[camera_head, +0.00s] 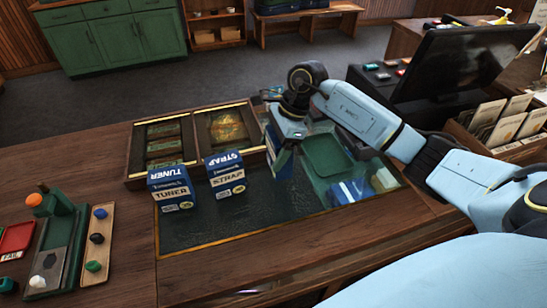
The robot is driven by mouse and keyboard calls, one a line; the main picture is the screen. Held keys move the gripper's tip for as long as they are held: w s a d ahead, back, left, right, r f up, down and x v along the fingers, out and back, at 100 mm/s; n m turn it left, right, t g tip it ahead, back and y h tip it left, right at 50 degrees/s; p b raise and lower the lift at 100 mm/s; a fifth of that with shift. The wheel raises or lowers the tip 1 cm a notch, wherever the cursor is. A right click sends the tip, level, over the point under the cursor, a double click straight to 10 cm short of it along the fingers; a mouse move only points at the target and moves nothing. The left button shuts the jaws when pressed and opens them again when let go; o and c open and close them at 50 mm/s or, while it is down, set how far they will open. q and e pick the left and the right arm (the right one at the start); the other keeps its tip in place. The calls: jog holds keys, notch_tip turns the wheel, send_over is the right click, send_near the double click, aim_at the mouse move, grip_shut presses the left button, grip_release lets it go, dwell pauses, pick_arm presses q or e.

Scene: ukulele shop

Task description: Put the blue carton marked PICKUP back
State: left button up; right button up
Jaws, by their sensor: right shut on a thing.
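My right gripper (285,135) comes in from the right and points down over the dark mat (235,228). It is shut on a blue carton (278,157), which is partly hidden by the gripper. I cannot read a PICKUP mark on it. A blue and white carton marked TUNER (171,188) and another marked STRAP (225,174) stand apart on the mat to the left. My left gripper is not in view.
A green tray (328,155) and more blue boxes (350,190) lie right of the gripper. Two open wooden cases (163,143) stand behind the cartons. A black monitor (455,62) stands at the right. The front of the mat is clear.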

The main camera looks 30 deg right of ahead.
aim_at(271, 164)
jog(key=shift+f, duration=1.9)
jog(key=shift+f, duration=0.15)
jog(key=o, duration=1.1)
jog(key=shift+c, duration=0.2)
jog(key=v, duration=1.2)
jog(key=shift+r+b, duration=0.2)
jog(key=shift+b, duration=0.25)
